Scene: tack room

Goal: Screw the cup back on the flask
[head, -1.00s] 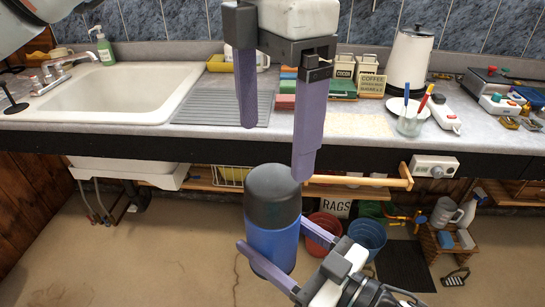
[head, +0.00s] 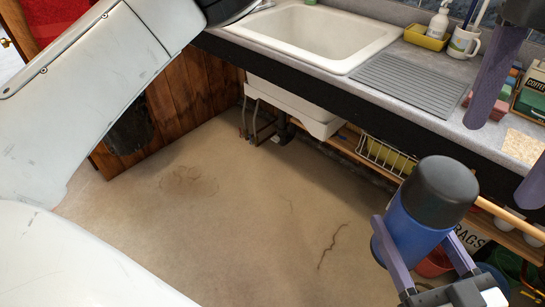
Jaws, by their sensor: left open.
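The blue flask (head: 408,236) stands upright at the lower right of the head view. A black cup (head: 440,192) covers its top; I cannot tell whether it is screwed tight. My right gripper (head: 414,230) comes up from below, with its two purple fingers shut on either side of the blue body. My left gripper (head: 500,163) hangs at the right edge, partly cut off by the frame. Its purple fingers point down, wide apart and empty, above and to the right of the cup.
Behind the flask runs the counter (head: 436,120) with a sink (head: 315,35), a ribbed drainboard (head: 411,82) and a mug (head: 463,43). A wire basket (head: 386,156) and a wooden rail (head: 512,221) are below it. The floor (head: 250,225) left of the flask is clear.

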